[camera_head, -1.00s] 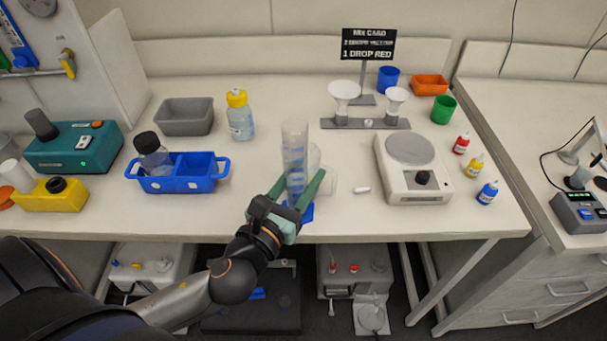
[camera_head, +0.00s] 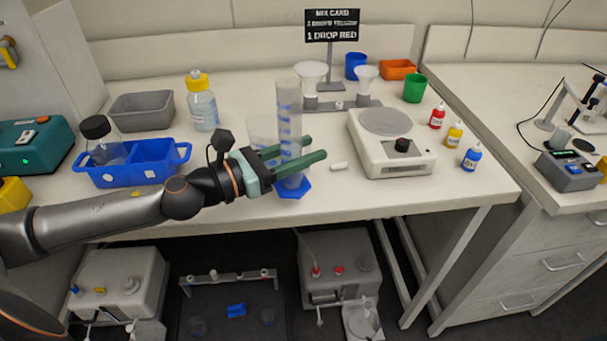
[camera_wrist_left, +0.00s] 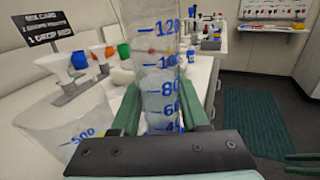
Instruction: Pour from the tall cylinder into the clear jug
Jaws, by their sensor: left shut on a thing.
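The tall cylinder (camera_head: 289,105) is clear with blue graduation marks and a blue foot. It stands upright near the table's front edge; I cannot tell whether its foot touches the table. My left gripper (camera_head: 313,149) is shut on its lower part, green fingers on either side. The left wrist view also shows the cylinder (camera_wrist_left: 160,60) between the fingers (camera_wrist_left: 160,105). The clear jug (camera_head: 262,133) is just behind and left of the cylinder, partly hidden by it and the gripper. The jug (camera_wrist_left: 62,135) shows a 500 mark in the wrist view. Green finger-like pieces (camera_wrist_left: 304,161), possibly my right gripper, show at that view's right edge.
A balance (camera_head: 390,145) stands to the right, with a white stir bar (camera_head: 338,167) before it. A funnel rack (camera_head: 345,104) is behind. A blue caddy (camera_head: 133,172) and a yellow-capped bottle (camera_head: 202,108) are left. Dropper bottles (camera_head: 454,135) stand at the right.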

